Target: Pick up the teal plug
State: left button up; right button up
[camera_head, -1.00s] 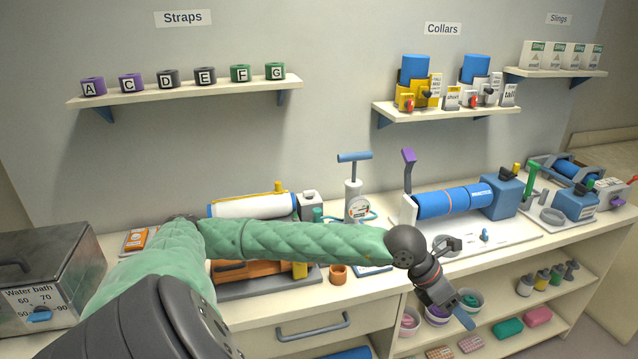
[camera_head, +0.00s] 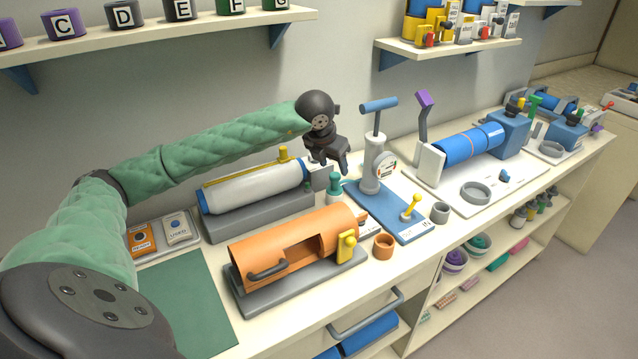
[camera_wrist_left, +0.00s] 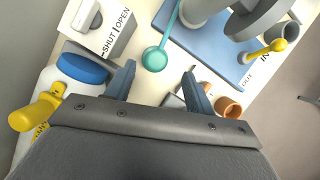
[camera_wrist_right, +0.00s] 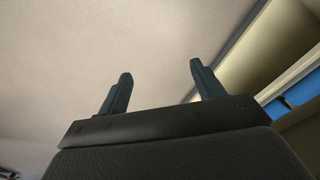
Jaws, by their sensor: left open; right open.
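The teal plug (camera_head: 335,188) stands on the bench between the white cylinder and the hand pump. In the left wrist view its round teal top (camera_wrist_left: 155,59) shows just beyond the fingertips, roughly midway between them, with a thin teal stem or hose running up from it. My left gripper (camera_head: 342,168) is open and empty, pointing down above and close to the plug, apart from it as far as I can tell. My right gripper (camera_wrist_right: 161,70) is open and empty in the right wrist view, facing a plain pale surface. It is not in the head view.
Near the plug are the white cylinder (camera_head: 250,188) with its SHUT/OPEN block (camera_wrist_left: 95,22), the pump (camera_head: 376,165) on a blue board (camera_head: 385,215), and a copper-coloured cup (camera_head: 383,246). An orange half-cylinder (camera_head: 285,247) lies in front. A green mat (camera_head: 185,305) is bare.

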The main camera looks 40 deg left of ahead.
aim_at(333, 176)
pick_arm(q)
jog(key=shift+p+x, duration=0.35)
jog(key=shift+x, duration=0.75)
jog(key=shift+a+f, duration=0.1)
jog(key=shift+f, duration=0.15)
jog(key=p+x, duration=0.3)
jog(key=x, duration=0.1)
jog(key=shift+s+a+f, duration=0.15)
jog(key=shift+s+f, duration=0.1)
jog(key=shift+s, duration=0.05)
jog(key=shift+w+f, duration=0.15)
jog(key=shift+f, duration=0.2)
jog(key=c, duration=0.8)
pick_arm(e)
notch_tip(333, 176, down, 14)
jog(key=s+d, duration=0.2)
jog(key=s, duration=0.1)
jog(key=shift+r, duration=0.25)
